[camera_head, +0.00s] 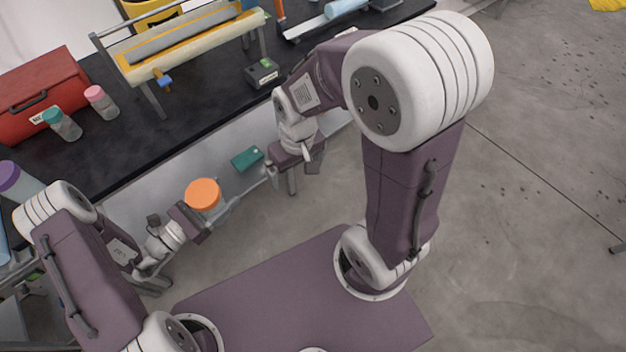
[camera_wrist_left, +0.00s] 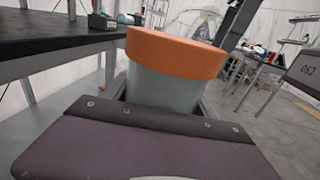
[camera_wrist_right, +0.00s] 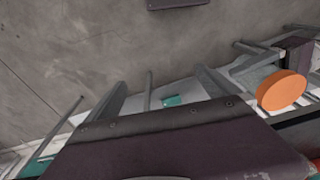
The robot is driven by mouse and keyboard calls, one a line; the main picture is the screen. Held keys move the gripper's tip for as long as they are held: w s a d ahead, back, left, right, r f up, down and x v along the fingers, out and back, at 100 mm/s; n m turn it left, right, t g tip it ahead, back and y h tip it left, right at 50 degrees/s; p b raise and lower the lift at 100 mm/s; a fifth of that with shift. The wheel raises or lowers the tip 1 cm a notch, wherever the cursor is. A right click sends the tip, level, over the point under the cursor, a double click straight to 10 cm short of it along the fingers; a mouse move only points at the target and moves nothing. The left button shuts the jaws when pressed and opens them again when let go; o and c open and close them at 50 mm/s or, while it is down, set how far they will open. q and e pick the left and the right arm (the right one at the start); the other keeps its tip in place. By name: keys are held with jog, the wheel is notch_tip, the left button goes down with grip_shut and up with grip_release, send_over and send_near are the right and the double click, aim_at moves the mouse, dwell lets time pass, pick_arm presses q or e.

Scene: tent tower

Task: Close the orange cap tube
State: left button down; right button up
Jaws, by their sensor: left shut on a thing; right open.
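The orange cap tube shows in the left wrist view as a wide orange cap (camera_wrist_left: 176,54) on top of a grey-green, translucent tube body (camera_wrist_left: 162,92). My left gripper (camera_head: 222,212) is shut around the tube body, below the cap. In the head view the orange cap (camera_head: 202,194) is seen from above and hides most of the body. I cannot tell how tightly the cap sits. My right gripper (camera_head: 303,178) is open and empty, to the right of the tube and apart from it. The right wrist view shows the cap (camera_wrist_right: 282,90) at its right side, outside the open fingers.
A black-topped bench (camera_head: 135,140) runs along the back, bearing a red toolbox (camera_head: 40,92), a teal-capped tube (camera_head: 62,124), a pink-capped tube (camera_head: 101,102), a purple-capped tube (camera_head: 18,184) and a roller rack (camera_head: 185,45). A teal object (camera_head: 247,158) lies low behind the grippers. Open floor lies right.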

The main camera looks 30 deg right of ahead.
jog(key=shift+m, duration=0.9)
jog(key=s+d, duration=0.1)
jog(key=s+f, duration=0.1)
jog(key=s+d+f, duration=0.1)
jog(key=shift+s+d, duration=0.3)
jog(key=shift+s, duration=0.05)
